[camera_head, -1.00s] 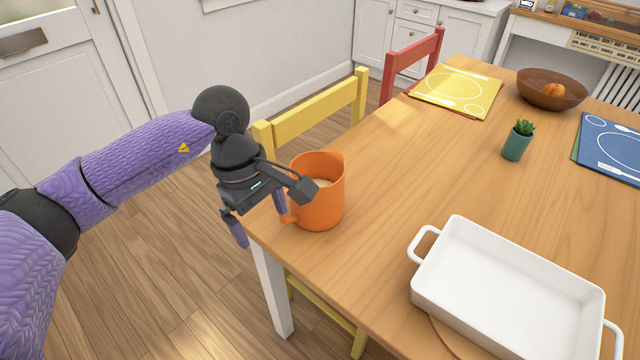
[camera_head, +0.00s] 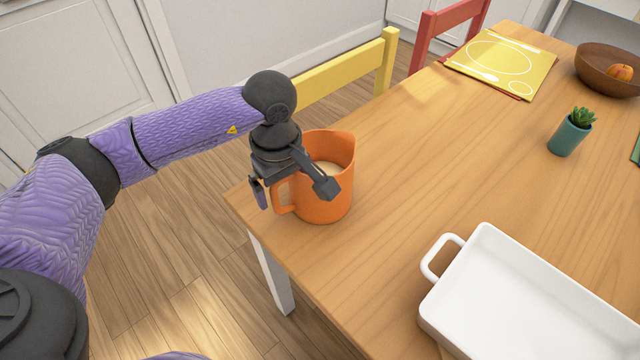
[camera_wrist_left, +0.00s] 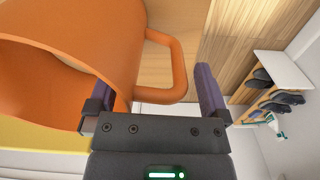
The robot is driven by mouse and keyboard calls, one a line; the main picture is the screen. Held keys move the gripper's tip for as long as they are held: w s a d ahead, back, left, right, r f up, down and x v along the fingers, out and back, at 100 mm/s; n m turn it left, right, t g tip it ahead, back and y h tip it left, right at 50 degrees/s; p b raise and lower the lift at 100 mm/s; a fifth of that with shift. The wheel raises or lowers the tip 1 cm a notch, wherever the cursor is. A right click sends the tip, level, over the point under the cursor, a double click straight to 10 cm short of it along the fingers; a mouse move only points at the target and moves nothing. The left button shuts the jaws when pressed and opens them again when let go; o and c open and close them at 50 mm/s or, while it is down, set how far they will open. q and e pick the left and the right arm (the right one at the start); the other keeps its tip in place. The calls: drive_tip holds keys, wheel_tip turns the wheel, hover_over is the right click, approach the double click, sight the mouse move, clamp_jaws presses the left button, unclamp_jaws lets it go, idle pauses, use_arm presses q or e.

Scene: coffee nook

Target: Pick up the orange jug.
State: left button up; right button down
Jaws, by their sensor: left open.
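The orange jug (camera_head: 336,196) stands upright near the left corner of the wooden table, with a pale content inside. Its handle points left toward my arm in the head view. My left gripper (camera_head: 268,190) is open at the handle side of the jug. In the left wrist view the jug (camera_wrist_left: 75,45) fills the upper left, and its handle (camera_wrist_left: 178,68) lies between the two purple fingers of my gripper (camera_wrist_left: 155,92). I cannot tell whether a finger touches the jug. My right gripper is not in view.
A white baking dish (camera_head: 468,262) lies at the lower right of the table (camera_head: 420,170). A small potted succulent (camera_head: 569,138), a brown bowl (camera_head: 597,75) and a yellow placemat (camera_head: 505,52) are farther back. A yellow chair (camera_head: 345,75) stands behind the jug.

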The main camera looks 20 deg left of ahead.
use_arm(q)
drive_tip(key=shift+f, duration=0.15)
clamp_jaws()
idle(0.5)
